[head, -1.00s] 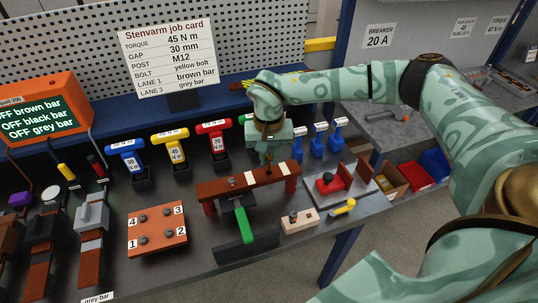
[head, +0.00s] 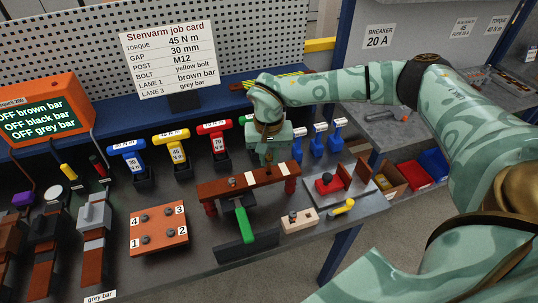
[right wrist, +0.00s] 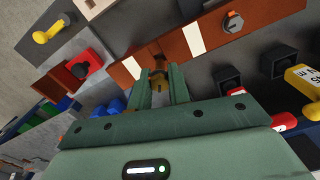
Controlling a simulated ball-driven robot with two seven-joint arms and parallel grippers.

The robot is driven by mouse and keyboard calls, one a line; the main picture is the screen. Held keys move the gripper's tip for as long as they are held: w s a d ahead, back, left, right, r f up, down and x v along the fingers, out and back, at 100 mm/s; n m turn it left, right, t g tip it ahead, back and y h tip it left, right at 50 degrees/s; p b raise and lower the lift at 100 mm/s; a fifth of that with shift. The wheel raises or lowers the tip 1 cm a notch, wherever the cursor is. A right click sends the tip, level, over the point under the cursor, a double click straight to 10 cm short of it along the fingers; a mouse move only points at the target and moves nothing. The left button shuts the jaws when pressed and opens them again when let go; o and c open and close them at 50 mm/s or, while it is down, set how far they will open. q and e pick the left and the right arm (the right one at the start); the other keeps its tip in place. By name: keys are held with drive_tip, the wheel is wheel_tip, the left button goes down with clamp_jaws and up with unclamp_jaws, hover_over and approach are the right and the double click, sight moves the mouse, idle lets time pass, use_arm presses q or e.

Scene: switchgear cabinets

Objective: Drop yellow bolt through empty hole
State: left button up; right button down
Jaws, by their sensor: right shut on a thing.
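My right gripper (head: 268,160) is over the far side of a copper-brown bar (head: 228,187) that rests on red posts. In the right wrist view its fingers (right wrist: 160,88) are shut on a small dull-yellow piece, which looks like the yellow bolt (right wrist: 159,69). The bolt is at the edge of the bar, by a dark spot that may be the empty hole. I cannot tell whether its tip is in the hole. White patches and a grey hex bolt (right wrist: 232,22) show further along the bar. My left gripper is not in view.
A green-handled dark plate (head: 245,225) stands in front of the bar. Blue, yellow and red torque tools (head: 173,148) stand behind it at left. A numbered bolt plate (head: 158,228) lies at left.

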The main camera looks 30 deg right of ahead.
sight(269, 169)
drive_tip(key=shift+f+b, duration=0.9)
drive_tip(key=shift+f, duration=0.9)
drive_tip(key=c, duration=1.2)
unclamp_jaws()
drive_tip(key=shift+c, duration=0.2)
wheel_tip(269, 169, up, 16)
drive_tip(key=p, duration=0.1)
drive_tip(key=shift+r, duration=0.2)
